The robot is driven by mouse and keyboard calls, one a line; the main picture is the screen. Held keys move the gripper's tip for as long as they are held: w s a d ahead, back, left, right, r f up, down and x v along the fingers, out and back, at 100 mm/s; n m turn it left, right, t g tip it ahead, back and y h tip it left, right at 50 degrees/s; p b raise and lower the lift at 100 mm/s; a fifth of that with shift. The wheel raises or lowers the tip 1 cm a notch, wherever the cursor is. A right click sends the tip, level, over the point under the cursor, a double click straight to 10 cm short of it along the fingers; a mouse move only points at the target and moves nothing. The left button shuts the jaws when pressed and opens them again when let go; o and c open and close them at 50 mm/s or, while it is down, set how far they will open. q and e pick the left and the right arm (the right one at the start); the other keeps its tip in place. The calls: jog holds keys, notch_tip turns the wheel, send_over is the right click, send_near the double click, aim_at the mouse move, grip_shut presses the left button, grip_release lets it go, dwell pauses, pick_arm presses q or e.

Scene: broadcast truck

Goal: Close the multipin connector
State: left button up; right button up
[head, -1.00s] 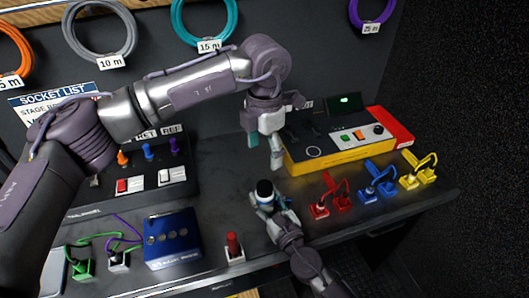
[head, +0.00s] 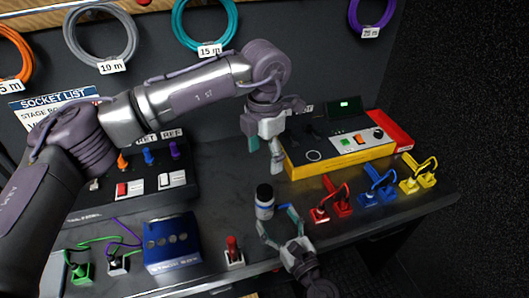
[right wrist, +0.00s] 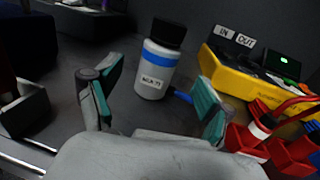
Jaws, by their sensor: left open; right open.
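I cannot make out the multipin connector for certain. Dark fittings (head: 309,131) sit on the yellow-sided tester box (head: 340,154), under IN and OUT labels in the right wrist view (right wrist: 235,37). My left gripper (head: 265,149) is open and empty, pointing down just left of that box. My right gripper (head: 278,220) is open and empty near the bench's front edge. In the right wrist view its teal-padded fingers (right wrist: 153,103) are apart, with a white bottle (right wrist: 152,78) with a blue band standing beyond them. The bottle (head: 264,210) is upright.
Red (head: 332,206), blue (head: 379,192) and yellow (head: 418,178) cabled connectors stand along the right front. A blue box (head: 171,243), a red-handled switch (head: 234,252) and a green plug (head: 81,272) are at left front. A control panel (head: 130,190) stands behind. Bare bench lies mid-left.

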jog(key=v, duration=0.5)
jog(key=shift+s+d, duration=0.1)
jog(key=shift+s, duration=0.15)
